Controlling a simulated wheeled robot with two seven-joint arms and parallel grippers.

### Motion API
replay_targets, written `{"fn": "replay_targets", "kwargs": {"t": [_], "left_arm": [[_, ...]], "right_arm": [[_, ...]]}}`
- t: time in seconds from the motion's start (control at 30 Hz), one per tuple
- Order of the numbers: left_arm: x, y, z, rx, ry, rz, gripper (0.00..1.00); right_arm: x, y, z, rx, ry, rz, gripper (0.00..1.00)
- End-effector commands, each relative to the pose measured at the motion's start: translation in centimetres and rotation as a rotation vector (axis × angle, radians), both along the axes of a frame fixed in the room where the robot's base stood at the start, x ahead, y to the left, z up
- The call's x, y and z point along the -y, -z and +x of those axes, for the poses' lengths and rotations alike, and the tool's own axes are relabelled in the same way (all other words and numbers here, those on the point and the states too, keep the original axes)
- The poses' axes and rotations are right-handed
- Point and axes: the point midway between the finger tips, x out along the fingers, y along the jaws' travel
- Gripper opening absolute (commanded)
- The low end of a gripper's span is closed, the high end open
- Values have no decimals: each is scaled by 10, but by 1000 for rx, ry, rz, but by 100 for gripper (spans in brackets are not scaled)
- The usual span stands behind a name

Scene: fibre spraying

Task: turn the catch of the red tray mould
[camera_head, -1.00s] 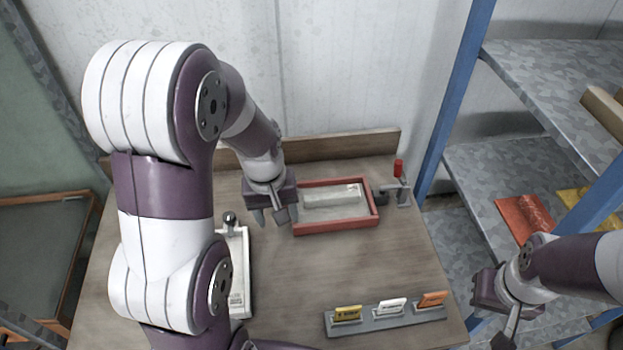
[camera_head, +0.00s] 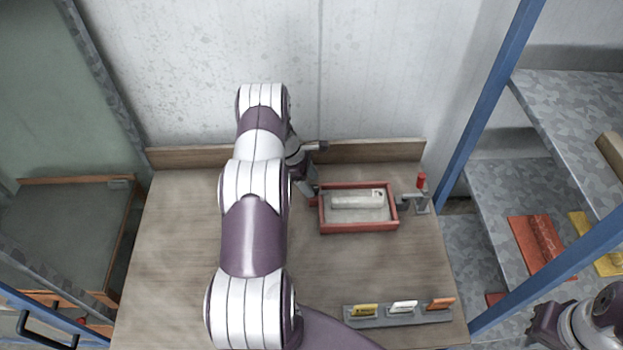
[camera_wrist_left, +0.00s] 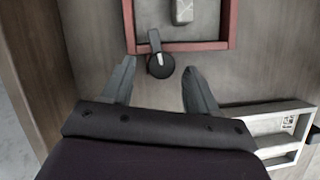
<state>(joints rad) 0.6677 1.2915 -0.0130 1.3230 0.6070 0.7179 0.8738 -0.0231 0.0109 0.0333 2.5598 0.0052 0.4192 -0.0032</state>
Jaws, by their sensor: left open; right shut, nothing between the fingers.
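The red tray mould (camera_head: 325,222) lies on the bench with a pale block (camera_head: 356,199) inside. In the left wrist view its red rim (camera_wrist_left: 195,46) crosses the top. Its catch, a dark round knob with a pale line and a short lever (camera_wrist_left: 160,64), sits at the rim's outer side. My left gripper (camera_wrist_left: 160,75) is open, one finger on each side of the catch, with visible gaps. In the head view my left gripper (camera_head: 308,186) is at the tray's left end, where the catch is hard to make out. My right gripper (camera_head: 543,322) is shut at the lower right.
A clamp with a red handle (camera_head: 421,185) stands right of the tray. A rack with several coloured tags (camera_head: 400,315) is at the bench's front. A white frame (camera_wrist_left: 268,140) lies nearby, hidden by my arm in the head view. Shelves (camera_head: 495,175) with blue posts stand at right.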

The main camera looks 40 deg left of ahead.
Motion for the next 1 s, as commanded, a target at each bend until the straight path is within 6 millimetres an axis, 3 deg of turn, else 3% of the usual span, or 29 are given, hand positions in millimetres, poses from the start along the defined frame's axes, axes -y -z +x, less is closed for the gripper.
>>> {"fn": "replay_targets", "kwargs": {"t": [0.2, 0.43, 0.47, 0.6, 1.0], "left_arm": [[6, 15, 3, 0, 1, 0, 59], [6, 16, 3, 0, 1, 0, 59], [6, 16, 3, 1, 2, 0, 53], [6, 16, 3, 1, 2, 0, 7], [6, 17, 3, 0, -59, 0, 5]], "right_arm": [[0, -7, 0, 0, 0, 0, 0], [0, -6, 0, 0, 0, 0, 0], [0, -6, 0, 0, 0, 0, 0], [0, -6, 0, 0, 0, 0, 0], [0, -1, 0, 0, 0, 0, 0]]}}
